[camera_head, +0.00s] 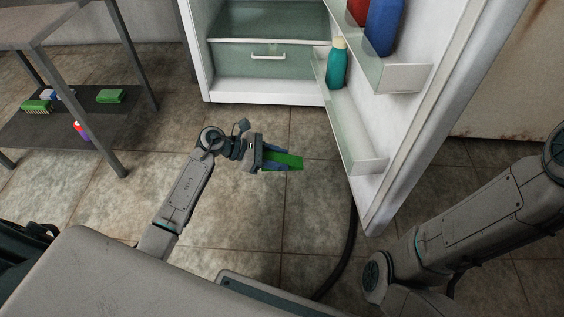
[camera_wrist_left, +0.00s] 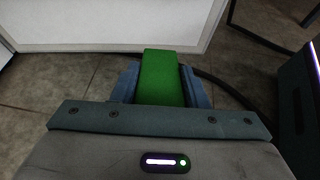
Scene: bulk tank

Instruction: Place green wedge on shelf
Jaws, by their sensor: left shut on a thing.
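The green wedge (camera_head: 284,161) is held between the fingers of my left gripper (camera_head: 276,159), above the tiled floor in front of the open fridge. In the left wrist view the wedge (camera_wrist_left: 162,78) sticks out forward from between the two blue fingers of the gripper (camera_wrist_left: 160,84), which is shut on it. The fridge (camera_head: 262,92) has a glass shelf (camera_head: 268,38) above a drawer. The lower shelf of a table at the left (camera_head: 52,138) is another shelf in view. My right arm is at the lower right; its gripper is out of view.
The fridge door stands open with a teal bottle (camera_head: 337,63) and a blue bottle (camera_head: 384,25) in its racks. A green block (camera_head: 111,96), a green comb-like piece (camera_head: 37,106) and a red item (camera_head: 81,130) lie on the table's lower shelf. A dark hose (camera_head: 345,250) crosses the floor.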

